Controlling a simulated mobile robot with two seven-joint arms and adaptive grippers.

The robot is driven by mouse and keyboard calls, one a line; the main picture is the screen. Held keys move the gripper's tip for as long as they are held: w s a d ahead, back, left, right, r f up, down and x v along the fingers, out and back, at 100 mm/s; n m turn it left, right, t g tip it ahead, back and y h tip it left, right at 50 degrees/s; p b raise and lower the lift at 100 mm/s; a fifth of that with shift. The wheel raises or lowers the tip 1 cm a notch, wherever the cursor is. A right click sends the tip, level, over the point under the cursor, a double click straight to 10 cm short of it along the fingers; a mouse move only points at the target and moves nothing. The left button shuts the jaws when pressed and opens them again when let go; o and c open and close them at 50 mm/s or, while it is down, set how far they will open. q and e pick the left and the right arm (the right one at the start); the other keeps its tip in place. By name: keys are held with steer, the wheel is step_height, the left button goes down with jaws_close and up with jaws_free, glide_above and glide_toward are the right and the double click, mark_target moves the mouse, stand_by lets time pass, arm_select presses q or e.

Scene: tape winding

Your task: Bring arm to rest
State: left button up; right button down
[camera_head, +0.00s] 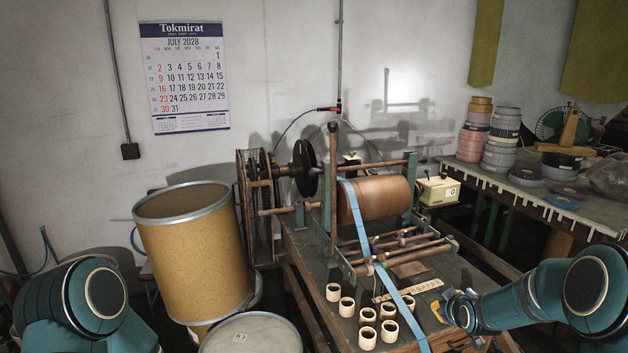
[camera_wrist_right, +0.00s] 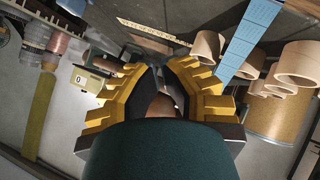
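My right arm comes in from the right in the head view, and its gripper (camera_head: 455,310) is beside the front right edge of the winding bench (camera_head: 425,290). In the right wrist view the two yellow-ribbed fingers of this gripper (camera_wrist_right: 157,70) lean together with their tips close or touching. I see nothing held at the tips; a brown patch shows behind them. My left arm's rounded teal joint shows at the lower left of the head view; its gripper is out of view.
A blue tape strip (camera_head: 395,290) runs from the brown drum (camera_head: 378,198) down over the bench. Several tan rings (camera_head: 347,306) stand left of my right gripper. A tan barrel (camera_head: 193,255) is at left. A side table (camera_head: 520,190) with stacked rolls is at right.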

steer(key=s+a+f+m+g+y, duration=0.3)
steer(key=s+a+f+m+g, duration=0.1)
steer(key=s+a+f, duration=1)
steer(key=s+a+f+m+g, duration=0.1)
steer(key=s+a, duration=0.2)
steer(key=s, duration=0.4)
steer(key=s+a+f+m+g, duration=0.1)
steer(key=s+a+g, duration=0.1)
steer(key=s, duration=0.5)
steer(key=s+a+f+m+g+y, duration=0.1)
steer(key=s+a+m+g, duration=0.1)
steer(key=s+a, duration=0.3)
steer(key=shift+s+f, duration=0.35)
steer(key=shift+s, duration=0.55)
